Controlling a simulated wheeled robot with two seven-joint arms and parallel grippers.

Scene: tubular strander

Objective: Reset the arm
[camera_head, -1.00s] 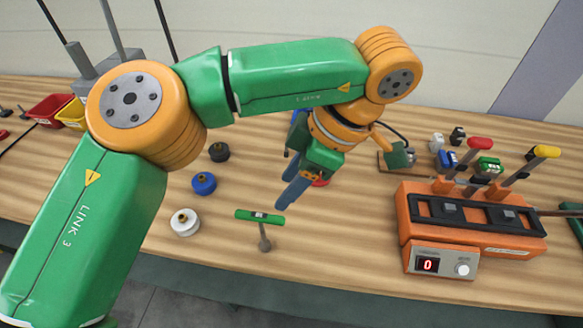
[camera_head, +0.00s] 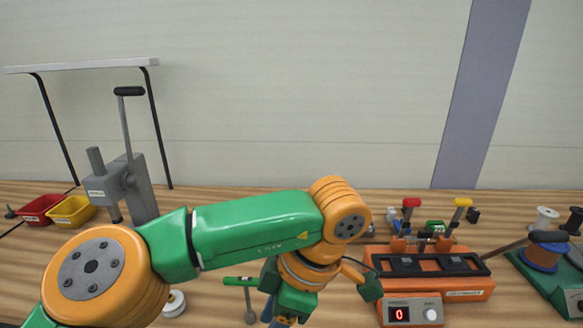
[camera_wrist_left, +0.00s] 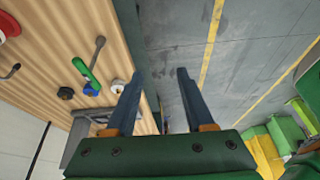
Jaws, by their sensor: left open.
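My left arm comes in from the left in the head view, bent at an orange elbow joint. My left gripper (camera_head: 279,321) hangs down at the bottom edge there, its tips cut off or hidden. In the left wrist view, the gripper (camera_wrist_left: 160,73) has its two blue-grey fingers well apart, with nothing between them. Beyond them show the table edge and the grey floor. A green-handled tool (camera_head: 240,282) lies just left of the gripper in the head view; it also shows in the left wrist view (camera_wrist_left: 86,74). My right gripper is in neither view.
An orange device (camera_head: 435,289) with red and yellow levers and a "0" display stands right of my gripper. A lever press (camera_head: 128,185), red bin (camera_head: 41,209) and yellow bin (camera_head: 72,211) stand at left. A white round part (camera_head: 174,304) is near the front.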

